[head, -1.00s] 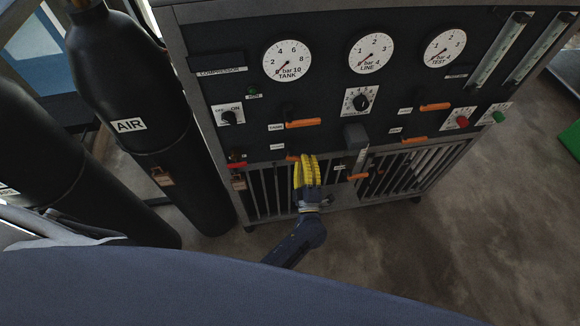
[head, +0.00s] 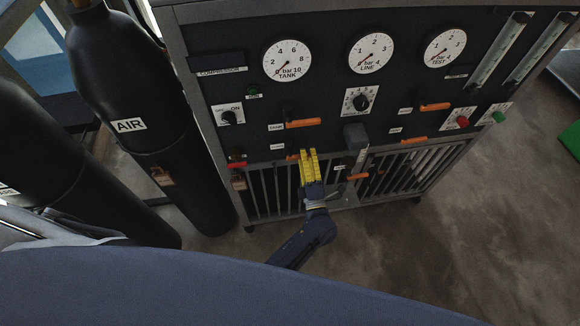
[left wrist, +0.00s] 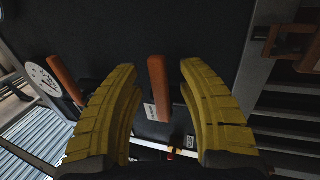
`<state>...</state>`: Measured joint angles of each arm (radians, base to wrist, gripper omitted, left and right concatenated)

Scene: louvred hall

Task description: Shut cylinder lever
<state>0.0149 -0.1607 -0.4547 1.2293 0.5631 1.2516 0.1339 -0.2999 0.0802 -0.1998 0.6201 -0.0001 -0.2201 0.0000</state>
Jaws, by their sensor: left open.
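An orange lever (head: 293,157) sits low on the panel's left side, beside a small label too small to read; I take it for the cylinder lever. Most of it is hidden behind my left gripper (head: 309,154) in the head view. In the left wrist view this lever (left wrist: 158,90) stands between the two yellow fingers of the left gripper (left wrist: 158,68), with a gap on each side. The left gripper is open and its tips are close to the panel. Whether they reach past the lever is unclear. My right gripper is not in view.
Another orange lever (head: 303,123) is just above, by the TANK label. A grey block (head: 355,136) and a hanging orange handle (head: 357,177) are to the right. A red handle (head: 237,164) is to the left, near the black AIR cylinder (head: 130,100). Bars line the panel's bottom.

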